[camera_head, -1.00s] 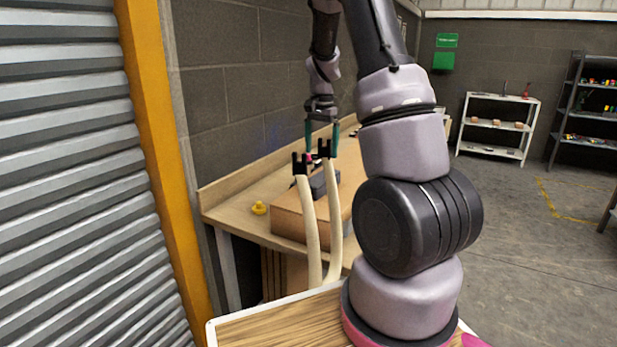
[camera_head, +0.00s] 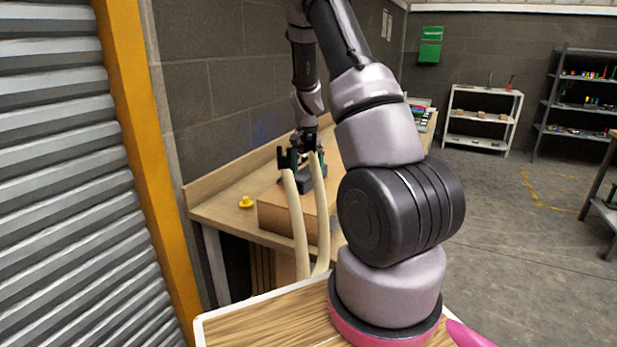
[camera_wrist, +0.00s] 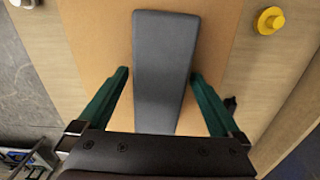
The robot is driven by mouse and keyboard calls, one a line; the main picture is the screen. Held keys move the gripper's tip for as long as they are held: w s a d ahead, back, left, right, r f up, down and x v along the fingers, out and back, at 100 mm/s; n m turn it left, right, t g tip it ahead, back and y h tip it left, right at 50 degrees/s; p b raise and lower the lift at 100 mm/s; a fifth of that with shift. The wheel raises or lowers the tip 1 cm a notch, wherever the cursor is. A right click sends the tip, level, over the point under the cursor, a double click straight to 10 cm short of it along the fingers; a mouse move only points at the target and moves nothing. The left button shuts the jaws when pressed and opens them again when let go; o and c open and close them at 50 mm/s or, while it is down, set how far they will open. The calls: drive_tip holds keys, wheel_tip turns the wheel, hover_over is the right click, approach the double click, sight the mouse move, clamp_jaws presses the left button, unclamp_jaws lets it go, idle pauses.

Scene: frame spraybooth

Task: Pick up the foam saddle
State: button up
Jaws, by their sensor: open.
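A long dark grey block, which looks like the foam saddle (camera_wrist: 164,60), lies on a tan box top in the wrist view. In the head view the saddle (camera_head: 312,181) shows partly behind the uprights. My gripper (camera_wrist: 160,75) is open, with one green finger on each side of the saddle and a gap visible on both sides. In the head view my gripper (camera_head: 308,160) is low over the saddle, partly hidden by the black upright tops. I cannot tell how high the fingertips are above the box top.
The tan box (camera_head: 273,217) sits on a wooden bench (camera_head: 222,212) against the block wall. A yellow object (camera_head: 246,201) lies left of the box. Two cream uprights with black forked tops (camera_head: 297,215) stand in front. White shelves (camera_head: 480,118) stand far right.

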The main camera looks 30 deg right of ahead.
drive_tip(key=shift+c, duration=0.3)
drive_tip(key=c, duration=1.2)
